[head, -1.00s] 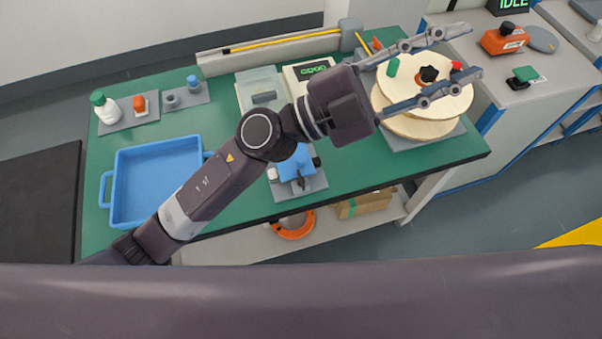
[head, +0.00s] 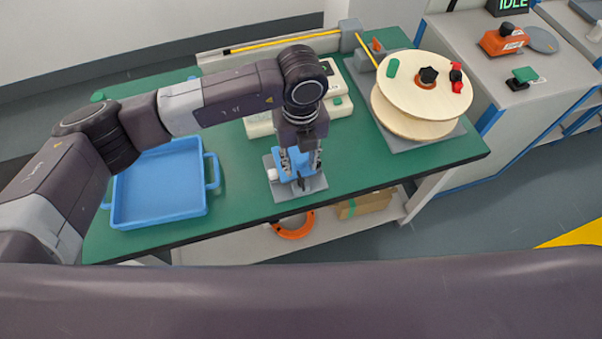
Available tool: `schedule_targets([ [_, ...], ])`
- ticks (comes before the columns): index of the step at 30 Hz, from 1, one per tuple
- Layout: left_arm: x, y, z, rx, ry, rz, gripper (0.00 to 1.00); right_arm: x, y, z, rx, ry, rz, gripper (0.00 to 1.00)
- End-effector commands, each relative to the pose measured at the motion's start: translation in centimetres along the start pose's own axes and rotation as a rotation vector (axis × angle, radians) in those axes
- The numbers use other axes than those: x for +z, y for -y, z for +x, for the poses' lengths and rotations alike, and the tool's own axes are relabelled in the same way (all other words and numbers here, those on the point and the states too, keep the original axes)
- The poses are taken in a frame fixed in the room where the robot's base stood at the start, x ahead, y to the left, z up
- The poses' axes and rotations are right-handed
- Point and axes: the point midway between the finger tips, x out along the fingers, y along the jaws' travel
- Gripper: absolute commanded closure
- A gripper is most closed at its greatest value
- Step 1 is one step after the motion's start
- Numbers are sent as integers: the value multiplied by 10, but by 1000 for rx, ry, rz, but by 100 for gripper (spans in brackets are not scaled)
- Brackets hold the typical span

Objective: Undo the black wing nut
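A black knob with lobes, which looks like the wing nut (head: 428,75), sits on the orange hub (head: 426,83) in the middle of the pale wooden spool (head: 402,92) at the right of the table. My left gripper (head: 301,167) is well to the left of it, pointing down over the small blue device (head: 299,178) on a grey plate at the table's front. Its fingers stand apart, with blue showing between them; whether they touch the device I cannot tell. My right gripper is not in view.
A blue tray (head: 118,216) stands at the left, partly behind my arm. A green piece (head: 393,67) and a red-and-black clamp (head: 457,80) sit on the spool's top. A yellow cable (head: 365,52) runs at the back. A machine with an IDLE display (head: 513,4) stands right.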

Motion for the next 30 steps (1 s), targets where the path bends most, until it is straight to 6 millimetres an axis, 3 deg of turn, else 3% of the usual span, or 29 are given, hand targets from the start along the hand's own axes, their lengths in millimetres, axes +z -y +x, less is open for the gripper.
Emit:
schedule_targets([
  [6,-2,0,35,2,-5,2,68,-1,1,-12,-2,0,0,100],
  [12,-2,0,58,-1,-5,2,68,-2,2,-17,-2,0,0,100],
  [22,-2,1,64,-4,-4,5,68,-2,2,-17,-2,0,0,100],
  [30,-2,1,63,-4,-4,5,97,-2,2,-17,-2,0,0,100],
])
